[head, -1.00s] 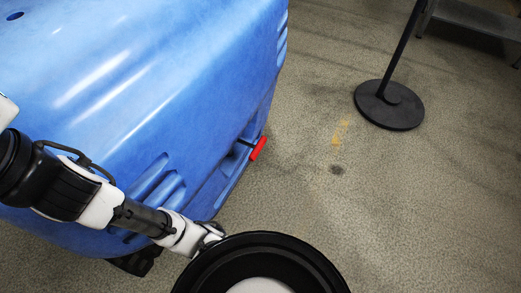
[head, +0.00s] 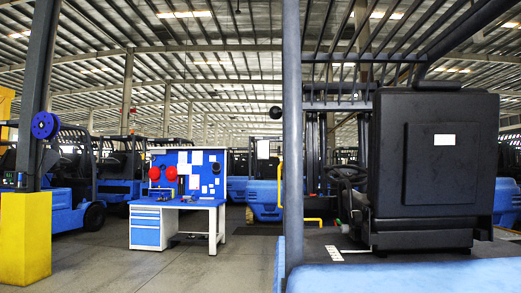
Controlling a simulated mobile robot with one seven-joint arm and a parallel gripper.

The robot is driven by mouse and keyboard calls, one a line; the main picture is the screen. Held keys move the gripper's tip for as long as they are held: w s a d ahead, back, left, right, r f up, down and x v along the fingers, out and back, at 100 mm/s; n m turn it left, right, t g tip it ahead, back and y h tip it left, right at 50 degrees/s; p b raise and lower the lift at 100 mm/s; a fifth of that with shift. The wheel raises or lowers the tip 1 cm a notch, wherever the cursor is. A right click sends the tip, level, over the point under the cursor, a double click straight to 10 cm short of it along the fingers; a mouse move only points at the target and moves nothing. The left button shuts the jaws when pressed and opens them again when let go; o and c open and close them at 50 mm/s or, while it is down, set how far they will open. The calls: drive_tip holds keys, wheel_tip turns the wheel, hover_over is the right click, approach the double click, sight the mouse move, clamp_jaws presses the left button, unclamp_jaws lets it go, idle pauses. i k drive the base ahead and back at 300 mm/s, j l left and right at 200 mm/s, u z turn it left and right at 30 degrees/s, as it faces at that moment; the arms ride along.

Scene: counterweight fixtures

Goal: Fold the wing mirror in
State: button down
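A small dark round piece (head: 276,112) shows just left of the grey-blue upright post (head: 292,130) of the near forklift. It may be the wing mirror, but it is too small to tell, and no mirror face or hinge is clear. The near forklift's black seat back (head: 435,165) fills the right side, above its blue body (head: 410,275). My gripper is not in the head view.
A blue workbench (head: 178,222) with a tool panel stands left of centre. A yellow block (head: 25,238) at the base of a column is at far left. Other forklifts (head: 75,175) stand behind. Bare floor (head: 110,265) lies in the left foreground.

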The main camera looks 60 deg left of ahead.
sight(263, 147)
drive_tip(key=u, duration=1.25)
drive_tip(key=j+u, duration=0.55)
drive_tip(key=u, duration=0.3)
drive_tip(key=i+j+u, duration=0.1)
drive_tip(key=i+j, duration=0.2)
drive_tip(key=j, duration=0.2)
drive_tip(key=i+j+u, duration=0.1)
drive_tip(key=i+j, duration=0.2)
drive_tip(key=j, duration=0.15)
drive_tip(key=i+j, duration=0.15)
drive_tip(key=i, duration=0.25)
drive_tip(key=i+j, duration=0.1)
drive_tip(key=i, duration=0.25)
drive_tip(key=i+j+z, duration=0.1)
drive_tip(key=i, duration=0.3)
drive_tip(key=i+z, duration=0.2)
drive_tip(key=i, duration=1.05)
drive_tip(key=i+u, duration=0.1)
drive_tip(key=i, duration=2.5)
drive_tip(key=i+z, duration=0.4)
drive_tip(key=i+j+z, duration=0.25)
drive_tip(key=i+z, duration=0.2)
drive_tip(key=i, duration=0.1)
